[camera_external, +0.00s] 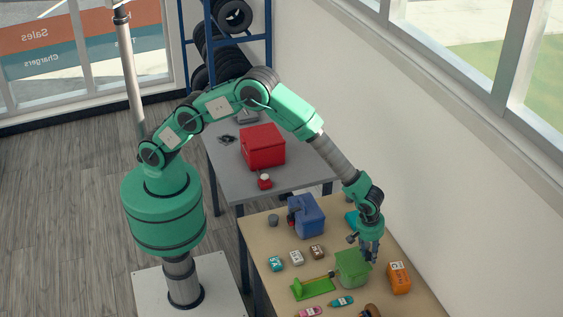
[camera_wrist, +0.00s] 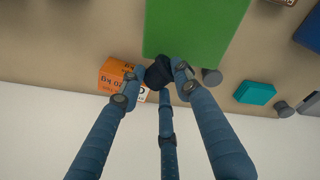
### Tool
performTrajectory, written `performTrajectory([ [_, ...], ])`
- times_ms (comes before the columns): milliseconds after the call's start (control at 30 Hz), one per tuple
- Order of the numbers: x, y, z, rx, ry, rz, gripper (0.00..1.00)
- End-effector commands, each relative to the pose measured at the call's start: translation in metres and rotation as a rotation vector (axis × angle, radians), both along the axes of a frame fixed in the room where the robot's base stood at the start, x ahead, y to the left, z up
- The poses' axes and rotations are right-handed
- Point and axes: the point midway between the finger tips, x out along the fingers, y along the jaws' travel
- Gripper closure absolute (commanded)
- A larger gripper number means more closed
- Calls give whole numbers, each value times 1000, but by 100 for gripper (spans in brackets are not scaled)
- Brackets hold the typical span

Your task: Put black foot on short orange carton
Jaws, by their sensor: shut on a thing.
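My gripper (camera_external: 369,253) is over the right side of the green box (camera_external: 352,268), left of the short orange carton (camera_external: 399,277). In the wrist view my gripper (camera_wrist: 160,74) is shut on the black foot (camera_wrist: 157,72), a small dark piece between the blue fingertips. The fingers hide part of it. The orange carton (camera_wrist: 112,74) shows just left of the fingertips, partly covered by a finger. The foot is beside the carton in that view, at the edge of the green box (camera_wrist: 195,30). In the external view I cannot make out the foot.
A blue bin (camera_external: 306,215) stands farther back on the table. Small teal (camera_external: 276,263), white (camera_external: 296,257) and brown (camera_external: 317,251) boxes lie left of the green box. The wall runs along the right.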

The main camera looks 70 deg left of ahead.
Motion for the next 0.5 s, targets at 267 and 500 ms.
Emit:
performTrajectory([
  [267, -21, 26, 6, 0, -6, -154, 96],
  [500, -23, 30, 6, 0, -8, -178, 96],
])
